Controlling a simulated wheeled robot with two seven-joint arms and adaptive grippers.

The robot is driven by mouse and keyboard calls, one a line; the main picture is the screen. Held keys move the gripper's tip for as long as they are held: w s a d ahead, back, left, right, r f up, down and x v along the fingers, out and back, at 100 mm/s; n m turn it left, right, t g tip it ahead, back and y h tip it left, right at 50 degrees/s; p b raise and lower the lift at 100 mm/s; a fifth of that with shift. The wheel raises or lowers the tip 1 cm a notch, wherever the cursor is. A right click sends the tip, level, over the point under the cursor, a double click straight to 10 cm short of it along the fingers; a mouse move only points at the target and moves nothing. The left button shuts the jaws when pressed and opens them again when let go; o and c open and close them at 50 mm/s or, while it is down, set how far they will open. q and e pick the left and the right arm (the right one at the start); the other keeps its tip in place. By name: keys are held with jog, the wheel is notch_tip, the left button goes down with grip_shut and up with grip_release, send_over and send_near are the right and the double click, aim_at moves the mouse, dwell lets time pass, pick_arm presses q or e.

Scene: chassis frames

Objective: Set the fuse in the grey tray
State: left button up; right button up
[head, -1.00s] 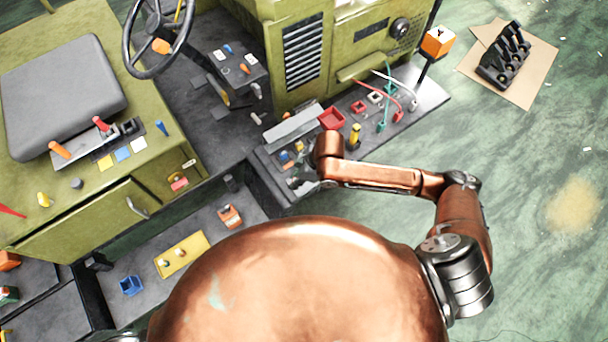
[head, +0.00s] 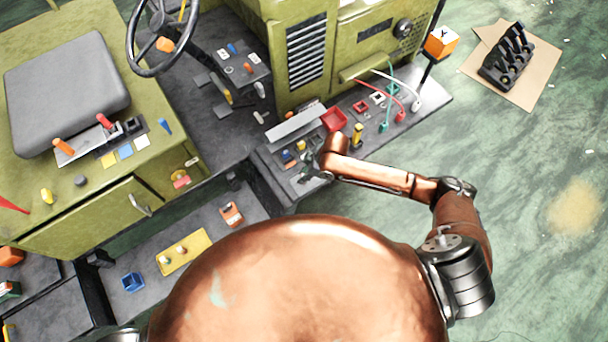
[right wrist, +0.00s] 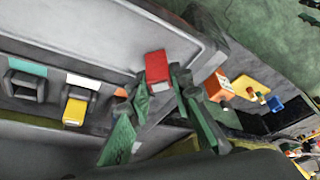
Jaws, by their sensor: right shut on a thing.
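My right gripper (head: 311,167) is over the near end of the dark ledge, partly covered by its own wrist. In the right wrist view, its green-padded fingers (right wrist: 159,82) are shut on a red block-shaped fuse (right wrist: 157,67). The fuse is too small and covered to make out in the head view. The long light grey tray (head: 296,124) lies on the ledge just beyond the gripper and looks empty. My left gripper is out of view.
A red tray (head: 334,118) sits to the right of the grey one. A yellow-topped post (head: 357,132) and cable plugs (head: 384,127) stand farther right. A yellow fuse (right wrist: 75,110) sits in a black holder beside an empty holder (right wrist: 25,87).

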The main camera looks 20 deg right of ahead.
jog(key=shift+f, duration=0.1)
jog(key=o, duration=0.9)
jog(key=shift+o, duration=0.2)
jog(key=v, duration=1.2)
